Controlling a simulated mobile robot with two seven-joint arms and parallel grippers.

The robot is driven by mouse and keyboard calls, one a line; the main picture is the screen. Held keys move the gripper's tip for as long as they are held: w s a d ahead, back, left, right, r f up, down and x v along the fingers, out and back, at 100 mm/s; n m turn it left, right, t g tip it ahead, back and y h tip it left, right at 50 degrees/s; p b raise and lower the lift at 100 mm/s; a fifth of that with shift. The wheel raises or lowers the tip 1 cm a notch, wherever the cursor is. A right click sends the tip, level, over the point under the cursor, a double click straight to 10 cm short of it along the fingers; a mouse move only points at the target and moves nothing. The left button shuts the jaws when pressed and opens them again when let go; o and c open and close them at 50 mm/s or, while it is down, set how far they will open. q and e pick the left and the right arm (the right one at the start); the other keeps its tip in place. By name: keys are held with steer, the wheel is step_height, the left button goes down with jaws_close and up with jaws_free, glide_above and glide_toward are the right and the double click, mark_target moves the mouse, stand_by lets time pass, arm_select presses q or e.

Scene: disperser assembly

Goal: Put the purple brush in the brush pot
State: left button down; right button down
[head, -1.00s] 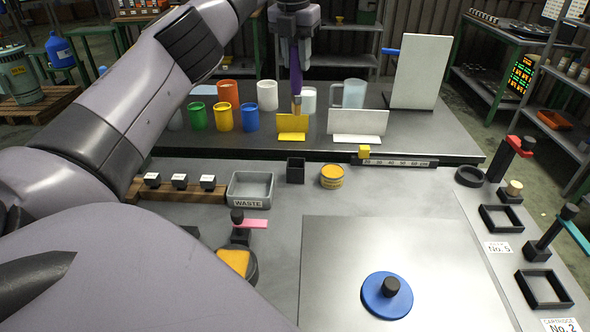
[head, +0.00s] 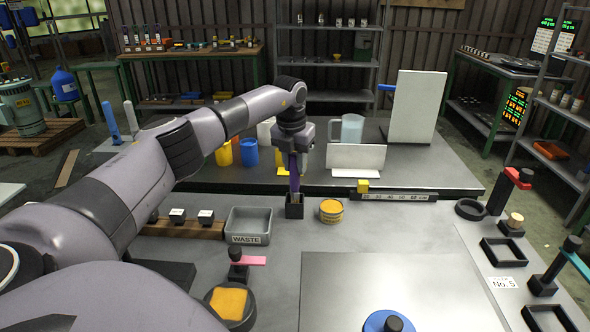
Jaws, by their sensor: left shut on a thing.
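My left gripper (head: 293,152) points down over the work table and is shut on the purple brush (head: 294,180). The brush hangs upright, with its tan bristle end lowest. The brush pot (head: 294,211), a small black square cup, stands on the table directly below. The bristle end is at the pot's opening; I cannot tell how deep it reaches inside. The gripper partly covers the brush's upper part. My right gripper is not in view.
The grey waste tray (head: 249,226) stands left of the pot, and a round orange-topped tin (head: 331,211) stands close on its right. Behind are a yellow cup (head: 223,153), a blue cup (head: 249,152) and a white panel (head: 356,157). A ruler bar (head: 400,196) lies behind right.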

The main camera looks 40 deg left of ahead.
arm_select(q)
steer(key=shift+f, duration=1.15)
steer(key=shift+f, duration=0.15)
steer(key=c, duration=0.9)
jaws_free()
steer(key=shift+o, duration=0.2)
step_height(320, 180, up, 12)
steer(key=s+b, duration=0.1)
steer(key=shift+s+d, duration=0.25)
steer(key=shift+s, duration=0.1)
